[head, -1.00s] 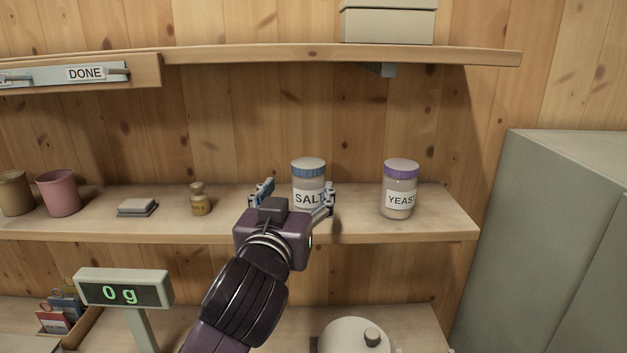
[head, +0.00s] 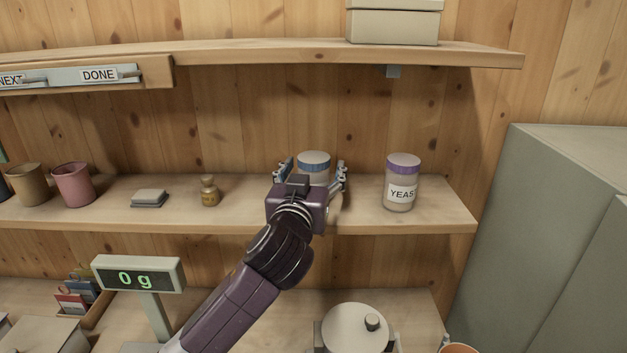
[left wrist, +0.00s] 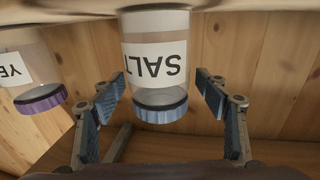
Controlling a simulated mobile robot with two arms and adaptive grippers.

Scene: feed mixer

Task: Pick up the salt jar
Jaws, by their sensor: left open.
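The salt jar (head: 314,165) stands upright on the middle shelf (head: 250,215), with a clear body and a blue lid. In the head view my left gripper (head: 313,172) covers its lower part and label. The left gripper is open, one finger on each side of the jar. In the left wrist view the salt jar (left wrist: 158,70) appears upside down, its SALT label facing the camera, and lies between the open fingers (left wrist: 165,105). Gaps show on both sides, so I see no grip on it. My right gripper is not in view.
A yeast jar (head: 402,182) with a purple lid stands to the right on the same shelf. The upper shelf (head: 270,52) runs above. A grey cabinet (head: 545,240) stands at the right.

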